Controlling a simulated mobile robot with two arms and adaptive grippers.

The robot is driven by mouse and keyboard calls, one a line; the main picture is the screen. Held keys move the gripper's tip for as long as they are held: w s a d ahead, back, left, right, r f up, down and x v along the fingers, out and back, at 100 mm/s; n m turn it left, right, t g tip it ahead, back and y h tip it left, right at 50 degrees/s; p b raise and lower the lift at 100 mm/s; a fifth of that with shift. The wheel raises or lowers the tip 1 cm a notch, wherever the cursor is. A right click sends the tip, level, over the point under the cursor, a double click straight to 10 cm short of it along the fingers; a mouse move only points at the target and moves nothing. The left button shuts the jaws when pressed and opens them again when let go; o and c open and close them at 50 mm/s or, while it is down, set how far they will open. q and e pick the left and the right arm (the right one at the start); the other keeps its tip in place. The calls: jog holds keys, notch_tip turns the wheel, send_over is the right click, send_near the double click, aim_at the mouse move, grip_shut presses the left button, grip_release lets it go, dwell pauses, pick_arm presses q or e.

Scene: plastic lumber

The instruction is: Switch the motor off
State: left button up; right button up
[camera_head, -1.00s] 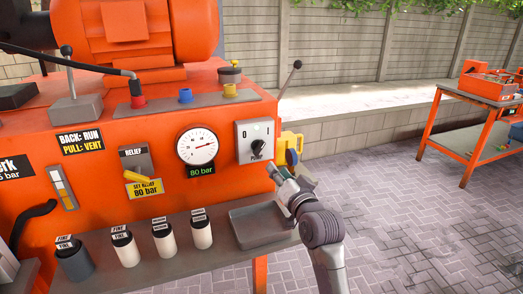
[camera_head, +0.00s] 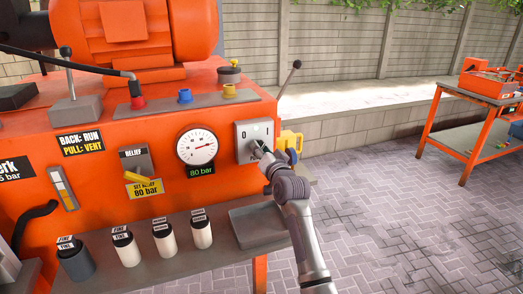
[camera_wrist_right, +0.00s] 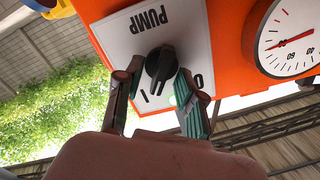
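The motor switch is a light panel (camera_head: 243,130) marked 0 and I, with PUMP lettering, on the front of the orange machine. Its black knob (camera_wrist_right: 160,63) shows in the right wrist view, its narrow end toward the I mark. My right gripper (camera_head: 260,150) is in front of the panel and hides most of the knob in the head view. In the right wrist view, its two fingers (camera_wrist_right: 157,84) are spread, one on each side of the knob's lower end. I cannot tell whether they touch it. My left gripper is not in view.
A round gauge (camera_head: 197,147) above an 80 bar display sits left of the switch. A grey shelf with a shallow tray (camera_head: 257,226) and several bottles lies below. A yellow part (camera_head: 291,141) is right of the panel. An orange-legged table (camera_head: 475,125) stands far right.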

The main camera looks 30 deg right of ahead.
grip_shut()
jog(key=shift+n, duration=0.3)
jog(key=shift+a+n+p, duration=0.15)
jog(key=shift+n+p, duration=1.3)
jog(key=shift+n, duration=1.9)
jog(key=shift+a+n+p, duration=0.15)
jog(key=shift+n+p, duration=1.3)
jog(key=shift+n, duration=1.9)
